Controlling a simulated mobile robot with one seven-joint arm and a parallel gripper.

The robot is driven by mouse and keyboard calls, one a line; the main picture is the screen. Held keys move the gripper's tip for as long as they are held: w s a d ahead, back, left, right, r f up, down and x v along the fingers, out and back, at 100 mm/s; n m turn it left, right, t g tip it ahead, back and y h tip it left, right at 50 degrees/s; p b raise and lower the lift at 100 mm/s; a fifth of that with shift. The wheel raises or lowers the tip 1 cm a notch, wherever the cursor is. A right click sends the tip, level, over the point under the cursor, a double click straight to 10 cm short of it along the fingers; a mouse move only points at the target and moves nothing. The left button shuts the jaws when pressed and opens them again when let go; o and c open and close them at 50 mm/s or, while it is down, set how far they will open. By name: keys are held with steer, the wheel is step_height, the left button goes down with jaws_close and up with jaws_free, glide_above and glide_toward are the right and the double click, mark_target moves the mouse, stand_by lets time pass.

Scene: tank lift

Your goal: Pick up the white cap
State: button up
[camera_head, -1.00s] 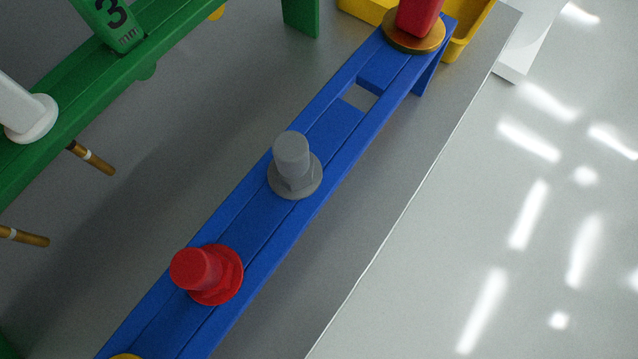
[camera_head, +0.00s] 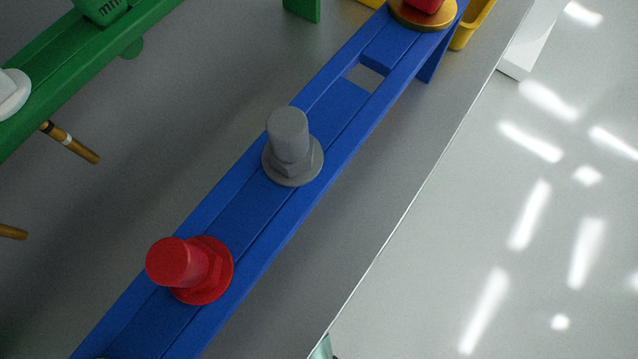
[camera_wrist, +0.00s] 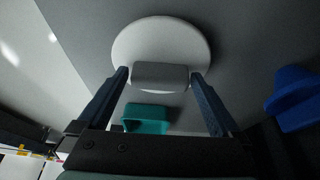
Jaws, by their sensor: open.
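The white cap (camera_wrist: 160,35) shows in the wrist view as a wide pale disc with a raised block-like grip (camera_wrist: 160,76) on its near side. My gripper (camera_wrist: 160,75) is open. Its two dark blue fingers stand one on each side of the grip, with narrow gaps at the tips; whether they touch it I cannot tell. The near side of the grip is in shadow. In the head view my gripper is not clearly visible. A white flanged piece (camera_head: 12,92) on the green rack (camera_head: 85,62) is cut off at the left edge there.
A blue rack (camera_head: 250,208) holds a grey peg (camera_head: 290,145) and a red peg (camera_head: 190,268). A blue part (camera_wrist: 294,96) stands right of my gripper in the wrist view. A teal part (camera_wrist: 145,116) sits between the finger bases. The table edge (camera_head: 430,180) runs diagonally.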

steer(key=c, duration=1.1)
steer(key=shift+c, duration=0.3)
steer(key=shift+r, duration=0.2)
